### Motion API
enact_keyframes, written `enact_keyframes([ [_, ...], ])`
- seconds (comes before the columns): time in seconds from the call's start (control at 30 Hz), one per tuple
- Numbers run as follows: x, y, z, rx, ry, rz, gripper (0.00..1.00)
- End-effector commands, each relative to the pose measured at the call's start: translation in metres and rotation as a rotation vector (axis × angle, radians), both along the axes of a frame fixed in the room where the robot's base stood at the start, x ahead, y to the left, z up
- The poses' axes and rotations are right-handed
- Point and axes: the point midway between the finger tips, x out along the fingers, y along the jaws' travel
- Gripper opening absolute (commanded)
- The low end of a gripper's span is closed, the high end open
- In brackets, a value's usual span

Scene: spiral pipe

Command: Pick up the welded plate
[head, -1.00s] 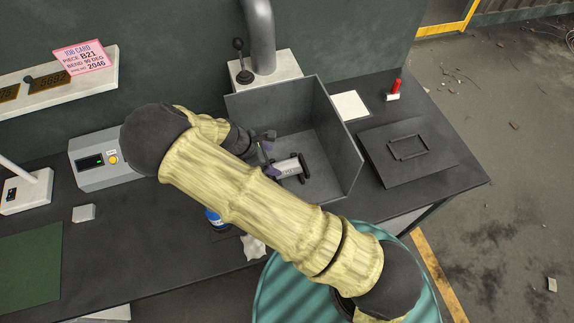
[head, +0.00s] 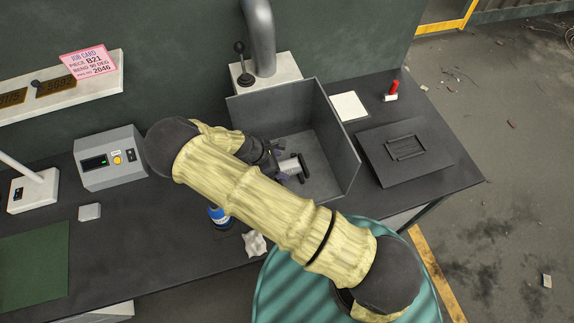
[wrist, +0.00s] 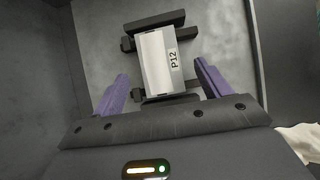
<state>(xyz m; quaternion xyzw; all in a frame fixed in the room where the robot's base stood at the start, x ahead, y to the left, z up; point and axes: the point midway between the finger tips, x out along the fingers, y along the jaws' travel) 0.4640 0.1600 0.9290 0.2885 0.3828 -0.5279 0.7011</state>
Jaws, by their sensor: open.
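The welded plate is a pale metal piece (wrist: 157,62) marked P12, seen in the wrist view on a dark clamp-like fixture (wrist: 160,20). In the head view the plate (head: 291,167) shows small inside an open grey box (head: 338,135), partly hidden by my arm. My gripper (wrist: 161,72) is open, with one purple finger to the left and one to the right of the plate's near part. A gap shows between each finger and the plate. In the head view my arm hides most of the gripper. I cannot tell how high the fingers are.
The grey box has upright walls around the plate. A control box (head: 110,158), a blue can (head: 217,217) and a crumpled cloth (head: 255,244) stand left of it. A dark plate with a frame (head: 405,150) lies to the right on the bench.

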Motion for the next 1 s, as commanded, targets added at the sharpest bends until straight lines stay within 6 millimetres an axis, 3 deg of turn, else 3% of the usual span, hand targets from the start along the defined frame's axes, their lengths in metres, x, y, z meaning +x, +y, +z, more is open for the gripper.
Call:
enact_keyframes([
  [0.27,0.004,-0.012,-0.019,0.001,0.001,0.001,0.76],
  [0.77,0.004,-0.012,-0.02,0.001,0.001,0.001,0.76],
  [1.0,0.004,-0.012,-0.02,0.001,0.001,0.001,0.33],
])
